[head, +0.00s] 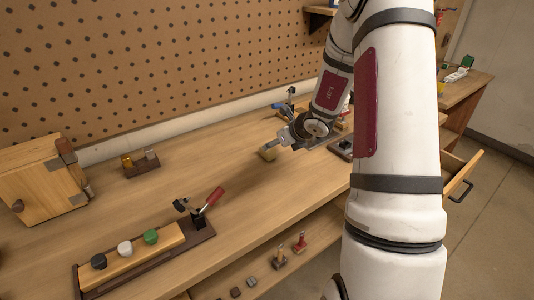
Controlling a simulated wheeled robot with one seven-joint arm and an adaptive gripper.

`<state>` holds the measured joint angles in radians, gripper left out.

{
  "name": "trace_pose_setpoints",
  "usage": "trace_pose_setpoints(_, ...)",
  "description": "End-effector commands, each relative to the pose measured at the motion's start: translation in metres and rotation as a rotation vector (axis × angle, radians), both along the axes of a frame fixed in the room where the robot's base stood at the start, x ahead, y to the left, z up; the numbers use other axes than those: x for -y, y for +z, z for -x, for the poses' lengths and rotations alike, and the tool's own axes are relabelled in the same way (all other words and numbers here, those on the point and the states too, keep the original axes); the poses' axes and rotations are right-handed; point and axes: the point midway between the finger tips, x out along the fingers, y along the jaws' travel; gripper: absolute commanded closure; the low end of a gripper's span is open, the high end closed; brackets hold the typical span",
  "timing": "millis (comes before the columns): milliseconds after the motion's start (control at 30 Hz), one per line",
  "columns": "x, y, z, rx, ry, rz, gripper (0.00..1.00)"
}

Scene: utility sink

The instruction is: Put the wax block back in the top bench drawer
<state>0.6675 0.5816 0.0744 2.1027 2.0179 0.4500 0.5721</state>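A small yellowish block (267,153), which looks like the wax block, is at or just above the bench top near the middle. My gripper (277,145) reaches in from the right with its fingertips at the block. The fingers are small and partly merge with the block, so I cannot tell whether they are closed on it. A bench drawer (460,181) with a dark handle stands pulled open at the right, beyond my arm. My arm hides part of it, and its inside barely shows.
A wooden rack (140,250) with black, white and green knobs and a red-handled clamp (205,203) lie at the front left. A wooden cabinet (42,180) stands at the left. A blue-handled tool (280,107) is behind my gripper. Stamps stand on the shelf below.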

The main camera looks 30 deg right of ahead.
Motion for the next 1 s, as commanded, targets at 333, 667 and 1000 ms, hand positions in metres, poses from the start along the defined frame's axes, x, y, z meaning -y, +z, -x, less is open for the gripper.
trace_pose_setpoints(333, -0.001, -0.023, -0.024, 0.000, 0.002, 0.001, 0.43)
trace_pose_setpoints(667, 0.003, -0.053, -0.051, 0.001, 0.002, 0.001, 0.43)
trace_pose_setpoints(1000, 0.003, -0.059, -0.058, 0.002, 0.001, 0.001, 0.43)
